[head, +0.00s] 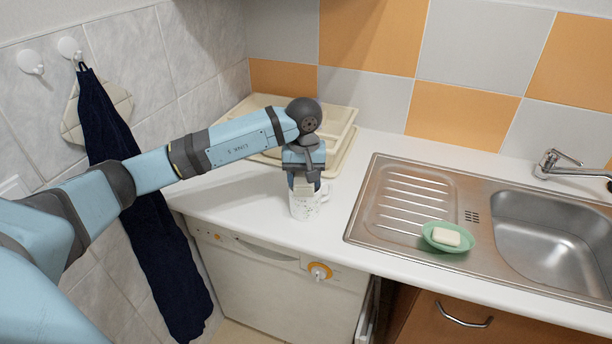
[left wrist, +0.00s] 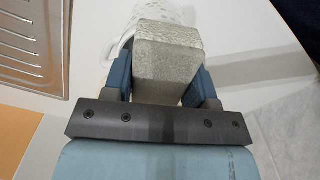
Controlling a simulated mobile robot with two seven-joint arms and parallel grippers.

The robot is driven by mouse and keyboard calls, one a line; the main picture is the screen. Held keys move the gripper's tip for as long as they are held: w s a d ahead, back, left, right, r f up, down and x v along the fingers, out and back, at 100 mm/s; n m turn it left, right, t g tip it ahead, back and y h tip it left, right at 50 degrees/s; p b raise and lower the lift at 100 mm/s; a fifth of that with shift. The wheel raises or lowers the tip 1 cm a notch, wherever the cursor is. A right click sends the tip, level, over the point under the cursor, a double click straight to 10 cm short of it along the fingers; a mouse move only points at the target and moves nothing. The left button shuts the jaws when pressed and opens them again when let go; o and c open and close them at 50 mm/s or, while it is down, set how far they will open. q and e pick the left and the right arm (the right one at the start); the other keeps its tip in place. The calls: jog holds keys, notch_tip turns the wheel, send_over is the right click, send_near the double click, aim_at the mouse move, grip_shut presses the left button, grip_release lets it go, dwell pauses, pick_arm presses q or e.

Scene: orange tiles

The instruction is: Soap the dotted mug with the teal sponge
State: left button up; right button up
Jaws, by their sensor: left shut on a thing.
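The white mug (head: 309,208) with small faint marks stands on the white counter, its handle to the right in the head view. It also shows in the left wrist view (left wrist: 151,14), partly hidden. My left gripper (head: 304,184) points down at the mug. It is shut on a block-shaped sponge (left wrist: 168,58), which looks pale grey-beige rather than teal; the sponge also shows in the head view (head: 303,189). The sponge is at the mug's mouth; I cannot tell how deep it sits or whether it touches. My right gripper is not in view.
A green dish (head: 430,244) with a pale soap bar (head: 446,237) sits on the steel drainboard (head: 385,215), right of the mug. The sink basin (head: 540,240) and tap (head: 560,165) lie farther right. A cream dish rack (head: 345,125) stands behind my arm. A dark towel (head: 140,220) hangs left.

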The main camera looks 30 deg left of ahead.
pick_arm(q)
jog(key=shift+s, duration=0.2)
jog(key=shift+w, duration=0.2)
jog(key=shift+w+b, duration=0.4)
jog(key=shift+w, duration=0.2)
jog(key=shift+s, duration=0.15)
jog(key=shift+s, duration=0.65)
jog(key=shift+r+p, duration=1.45)
jog(key=shift+r, duration=2.1)
